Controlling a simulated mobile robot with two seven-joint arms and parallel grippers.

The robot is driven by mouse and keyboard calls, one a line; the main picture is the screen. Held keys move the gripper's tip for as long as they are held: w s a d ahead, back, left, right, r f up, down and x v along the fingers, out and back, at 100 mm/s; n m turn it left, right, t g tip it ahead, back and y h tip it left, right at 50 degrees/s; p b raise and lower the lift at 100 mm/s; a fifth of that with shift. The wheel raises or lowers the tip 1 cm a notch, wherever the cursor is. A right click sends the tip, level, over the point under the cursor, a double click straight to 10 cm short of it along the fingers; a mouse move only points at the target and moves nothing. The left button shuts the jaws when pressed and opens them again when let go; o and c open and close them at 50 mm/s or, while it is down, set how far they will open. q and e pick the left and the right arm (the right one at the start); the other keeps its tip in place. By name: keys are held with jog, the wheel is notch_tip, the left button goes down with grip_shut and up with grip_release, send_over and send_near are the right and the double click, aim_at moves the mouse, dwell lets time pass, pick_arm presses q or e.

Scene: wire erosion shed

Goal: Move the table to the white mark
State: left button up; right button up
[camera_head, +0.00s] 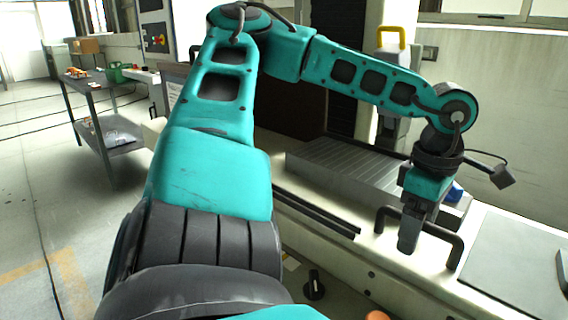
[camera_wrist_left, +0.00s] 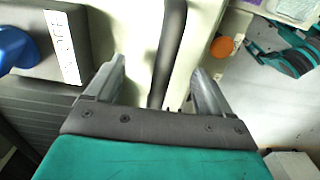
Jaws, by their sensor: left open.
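A grey ribbed table (camera_head: 345,163) lies on the pale machine bed, partly hidden behind my left arm. A black U-shaped handle (camera_head: 446,259) stands at the front of the bed. My left gripper (camera_head: 408,246) points down at this handle and is open. In the left wrist view, the handle's dark bar (camera_wrist_left: 168,45) shows between the two spread fingers (camera_wrist_left: 157,88), with gaps on both sides. I cannot tell whether the fingers reach around it. A white strip with writing (camera_wrist_left: 63,47) is on a dark block. I cannot identify a white mark for certain. My right gripper is not in view.
A workbench (camera_head: 88,82) with a green can (camera_head: 117,73) stands at the left. A grey plate (camera_head: 515,262) lies right of the handle. A blue object (camera_head: 454,192) is behind the gripper. Open floor with a yellow line (camera_head: 66,268) is at lower left.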

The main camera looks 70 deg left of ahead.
pick_arm(q)
jog(key=shift+o, duration=1.1)
jog(key=shift+r, duration=0.1)
jog(key=shift+r+p, duration=2.65)
jog(key=shift+r, duration=1.3)
